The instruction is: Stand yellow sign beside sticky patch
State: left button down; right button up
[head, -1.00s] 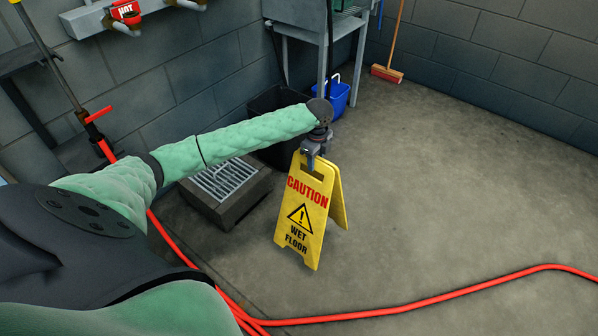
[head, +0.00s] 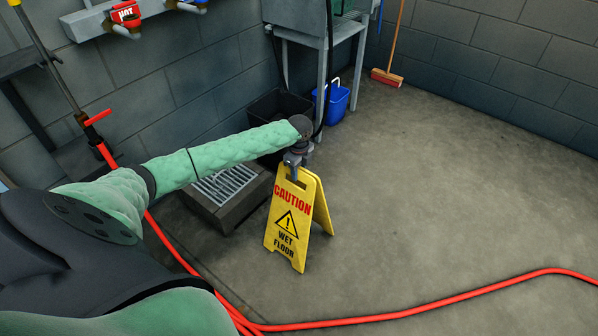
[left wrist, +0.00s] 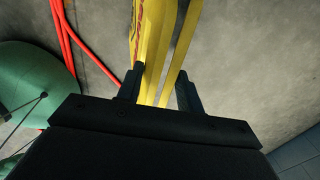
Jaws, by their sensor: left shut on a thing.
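The yellow sign (head: 288,225) is an upright A-frame reading "CAUTION WET FLOOR", its two panels spread. It stands out in the head view just right of the floor drain. My left gripper (head: 296,163) is shut on its top edge from above. In the left wrist view the sign (left wrist: 152,45) runs between the two fingers of the gripper (left wrist: 159,85). I cannot tell whether its feet touch the floor. I cannot make out a distinct sticky patch on the concrete. My right gripper is not in view.
A grated floor drain (head: 222,190) lies left of the sign. A red hose (head: 430,308) crosses the floor in front. A black bin (head: 278,108), a blue bucket (head: 331,104) and a broom (head: 388,77) are by the walls. Open floor lies to the right.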

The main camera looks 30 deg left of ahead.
pick_arm(q)
jog(key=c, duration=0.9)
grip_release()
jog(key=shift+f, duration=0.15)
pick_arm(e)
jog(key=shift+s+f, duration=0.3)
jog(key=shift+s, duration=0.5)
